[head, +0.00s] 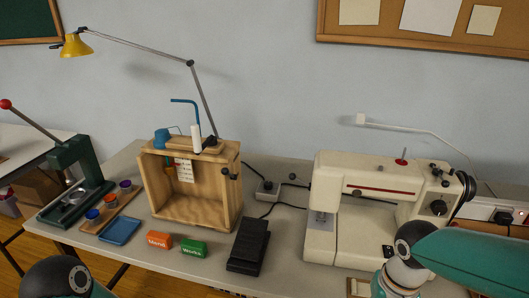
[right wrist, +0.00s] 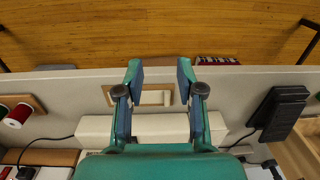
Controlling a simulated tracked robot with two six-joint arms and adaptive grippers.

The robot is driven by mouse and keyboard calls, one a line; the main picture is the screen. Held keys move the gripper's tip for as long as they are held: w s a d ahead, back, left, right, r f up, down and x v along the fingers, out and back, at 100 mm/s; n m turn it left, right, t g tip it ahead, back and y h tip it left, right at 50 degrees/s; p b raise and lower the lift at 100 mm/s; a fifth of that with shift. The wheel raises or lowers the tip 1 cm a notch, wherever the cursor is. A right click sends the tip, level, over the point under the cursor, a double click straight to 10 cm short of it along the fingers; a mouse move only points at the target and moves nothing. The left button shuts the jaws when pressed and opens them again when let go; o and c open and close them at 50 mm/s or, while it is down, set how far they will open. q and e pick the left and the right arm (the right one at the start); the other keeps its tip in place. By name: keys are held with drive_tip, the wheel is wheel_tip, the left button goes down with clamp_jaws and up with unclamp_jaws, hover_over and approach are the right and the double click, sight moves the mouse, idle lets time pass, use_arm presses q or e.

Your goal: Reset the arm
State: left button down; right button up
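My right gripper (right wrist: 159,95) shows in the right wrist view with its two fingers wide apart and nothing held between them. It is above the white sewing machine (right wrist: 150,128), near the table's front edge. A small wooden tray (right wrist: 115,96) with a pale item lies below, between and beyond the fingertips. In the head view the teal right arm comes in at the lower right, in front of the sewing machine (head: 350,186); its fingers are not seen there. Only a dark round joint of my left arm shows at the lower left; the left gripper is out of view.
A black pedal (head: 248,246) lies left of the sewing machine. Beside it are an orange block (head: 159,241), a green block (head: 194,248) and a blue tray (head: 119,230). A wooden box (head: 190,205), a green lever press (head: 75,180) and a yellow lamp (head: 75,46) stand further left.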

drive_tip(key=s+a+f+n+y+p, duration=0.1)
drive_tip(key=a+f, duration=0.3)
drive_tip(key=f, duration=0.3)
drive_tip(key=a+f+y+p, duration=0.1)
drive_tip(key=a+f+y, duration=0.15)
drive_tip(key=f, duration=0.45)
drive_tip(key=s+a+f+p, duration=0.2)
drive_tip(key=s+a+f, duration=0.1)
drive_tip(key=s+f, duration=0.4)
wheel_tip(320, 180, down, 3)
drive_tip(key=shift+s+a+f+m+t, duration=0.1)
drive_tip(key=shift+s+a+m+t, duration=0.2)
drive_tip(key=shift+s+a+m, duration=0.1)
